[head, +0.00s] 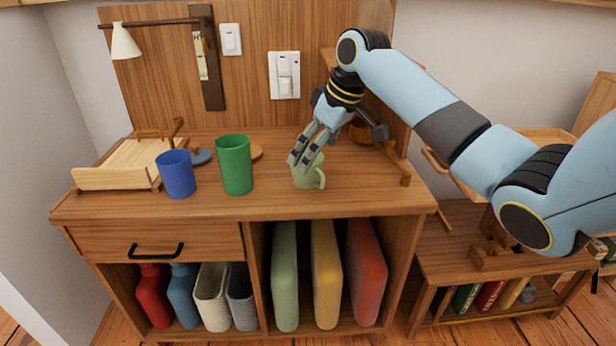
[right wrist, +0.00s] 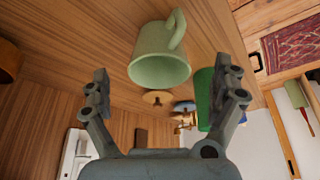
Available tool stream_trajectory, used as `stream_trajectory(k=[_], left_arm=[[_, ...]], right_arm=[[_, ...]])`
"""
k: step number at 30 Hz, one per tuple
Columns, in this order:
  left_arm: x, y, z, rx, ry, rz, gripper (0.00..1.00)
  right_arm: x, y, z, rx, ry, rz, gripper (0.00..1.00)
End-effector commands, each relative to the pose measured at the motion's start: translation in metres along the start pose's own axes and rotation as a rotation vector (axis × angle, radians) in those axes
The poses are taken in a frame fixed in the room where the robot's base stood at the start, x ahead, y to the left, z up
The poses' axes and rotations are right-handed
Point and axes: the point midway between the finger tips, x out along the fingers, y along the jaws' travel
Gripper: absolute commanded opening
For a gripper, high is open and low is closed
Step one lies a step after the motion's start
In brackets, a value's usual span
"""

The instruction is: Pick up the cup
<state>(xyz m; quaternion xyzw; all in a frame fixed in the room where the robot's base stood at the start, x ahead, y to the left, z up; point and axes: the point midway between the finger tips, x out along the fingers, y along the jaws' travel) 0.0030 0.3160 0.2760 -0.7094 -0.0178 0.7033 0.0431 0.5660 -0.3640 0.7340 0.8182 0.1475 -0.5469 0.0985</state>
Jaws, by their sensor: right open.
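A pale green cup (head: 308,178) with a handle on its right side stands on the wooden cabinet top (head: 270,202), right of the middle. My right gripper (head: 302,163) is above and in front of it in the head view, its fingers hiding part of the cup. In the right wrist view, the cup (right wrist: 160,58) shows beyond the fingers of the right gripper (right wrist: 168,84), with its open mouth toward the camera. The gripper is open, and nothing is held between its fingers. My left gripper is in neither view.
A green tumbler (head: 235,165) and a blue cup (head: 176,174) stand left of the pale green cup. A wooden tray (head: 118,178) is at the far left. An orange-brown object (head: 360,132) sits behind the gripper. The front of the top is clear.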

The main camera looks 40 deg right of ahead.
Motion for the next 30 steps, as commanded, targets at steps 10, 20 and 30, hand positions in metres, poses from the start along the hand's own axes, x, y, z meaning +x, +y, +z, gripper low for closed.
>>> stream_trajectory(k=[10,20,30], left_arm=[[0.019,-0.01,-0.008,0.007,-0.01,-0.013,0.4],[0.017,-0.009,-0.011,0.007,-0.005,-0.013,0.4],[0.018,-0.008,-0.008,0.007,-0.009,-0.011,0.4]], right_arm=[[0.05,0.001,-0.001,0.001,-0.002,-0.001,0.96],[0.049,0.002,-0.003,0.0,0.0,0.001,0.82],[0.049,0.001,-0.002,0.0,0.0,0.001,0.38]])
